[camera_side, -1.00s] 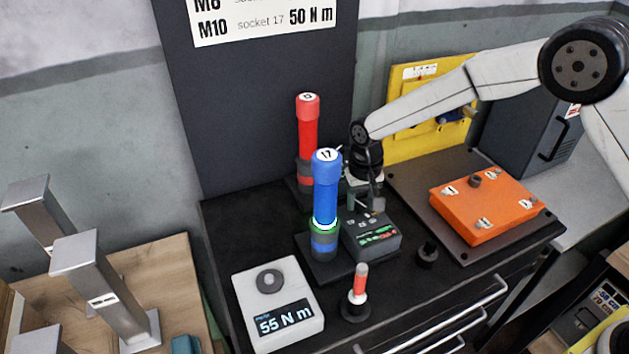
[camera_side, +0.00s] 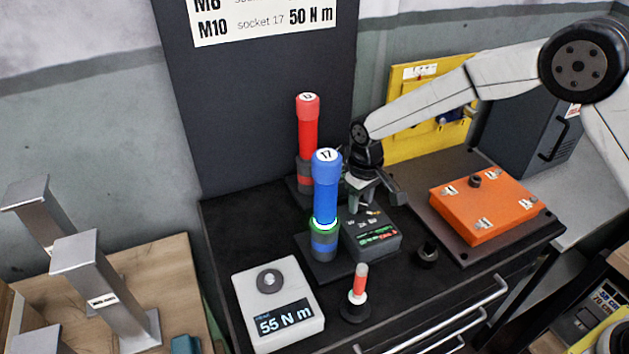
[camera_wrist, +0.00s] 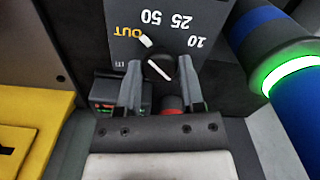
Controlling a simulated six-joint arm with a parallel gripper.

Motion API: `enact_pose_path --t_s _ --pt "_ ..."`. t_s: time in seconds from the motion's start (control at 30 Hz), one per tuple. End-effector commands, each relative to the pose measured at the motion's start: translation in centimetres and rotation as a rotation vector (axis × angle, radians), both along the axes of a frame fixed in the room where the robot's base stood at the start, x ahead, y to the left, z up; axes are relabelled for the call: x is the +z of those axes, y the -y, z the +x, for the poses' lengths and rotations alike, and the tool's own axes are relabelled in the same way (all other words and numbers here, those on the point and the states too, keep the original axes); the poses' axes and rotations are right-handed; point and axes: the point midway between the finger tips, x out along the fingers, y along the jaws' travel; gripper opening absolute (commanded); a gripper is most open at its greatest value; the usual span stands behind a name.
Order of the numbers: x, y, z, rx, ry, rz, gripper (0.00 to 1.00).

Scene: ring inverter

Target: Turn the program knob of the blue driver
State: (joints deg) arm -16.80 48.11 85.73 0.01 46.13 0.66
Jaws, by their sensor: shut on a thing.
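The blue driver (camera_side: 326,195), marked 17, stands upright with a lit green ring; it also shows at the right of the wrist view (camera_wrist: 285,50). Beside it is a dark control box (camera_side: 372,240) with a small display. In the wrist view, the black program knob (camera_wrist: 158,67) has a white diagonal line and sits by the upside-down labels OUT, 50, 25 and 10. I cannot tell which label it points at. My gripper (camera_wrist: 160,82) is shut on the knob, one finger on each side. In the side view, my gripper (camera_side: 362,200) is above the box, and the knob is hard to make out.
A red driver (camera_side: 308,130) stands close behind the blue one. A white tester (camera_side: 280,300) reading 55 N m and a small red-and-white tool (camera_side: 358,290) are in front. An orange block (camera_side: 485,205) lies on a plate at right.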

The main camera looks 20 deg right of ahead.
Motion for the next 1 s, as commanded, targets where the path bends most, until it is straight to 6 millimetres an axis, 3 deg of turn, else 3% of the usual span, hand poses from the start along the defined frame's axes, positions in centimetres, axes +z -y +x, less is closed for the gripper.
enact_pose_path --t_s 0.4,0.87,0.9,1.0 --pt "0.03 0.02 -0.04 0.22 -0.002 -0.001 0.0" --pt "0.02 0.03 -0.04 0.243 -0.002 -0.001 0.0" --pt "0.02 0.03 -0.04 0.243 -0.002 -0.001 0.52" --pt "0.02 0.03 -0.03 0.243 -0.002 -0.001 0.84"
